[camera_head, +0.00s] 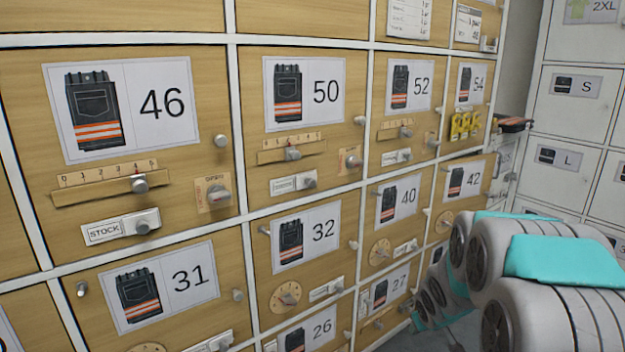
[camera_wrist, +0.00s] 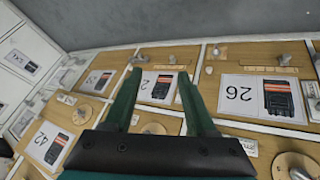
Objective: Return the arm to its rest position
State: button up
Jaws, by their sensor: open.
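My gripper (camera_wrist: 160,76) shows in the wrist view as two dark green fingers on a black palm. The fingers are apart, with nothing between them. Behind them is the drawer front with the 27 card (camera_wrist: 157,86), seen upside down; I cannot tell the exact distance to it. My arm (camera_head: 550,265), white with teal covers, is folded at the lower right of the head view, beside the cabinet. The gripper itself cannot be made out in the head view.
A wooden locker wall (camera_head: 245,190) with numbered cards, knobs, sliders and dials fills the head view. Knobs such as the one by 50 (camera_head: 353,160) stick out. White lockers (camera_head: 577,105) stand at right. A small orange-and-dark item (camera_head: 513,124) juts out near 54. Grey floor (camera_wrist: 200,20) shows in the wrist view.

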jog(key=s+a+r+m+g+p, duration=0.1)
jog(key=s+a+r, duration=0.3)
jog(key=s, duration=0.9)
jog(key=s+a+r+m+g+y+p, duration=0.1)
jog(key=s+a+r+g, duration=0.3)
jog(key=s, duration=0.9)
jog(key=s+a+r+m+g+p, duration=0.1)
jog(key=s+a+r+g+p, duration=0.1)
jog(key=s, duration=1.1)
notch_tip(320, 180, up, 4)
jog(key=shift+s+a+f+g+y, duration=0.1)
jog(key=shift+s+a+g+y, duration=0.3)
jog(key=shift+a+g, duration=0.55)
jog(key=shift+a+t, duration=0.2)
jog(key=shift+t, duration=0.05)
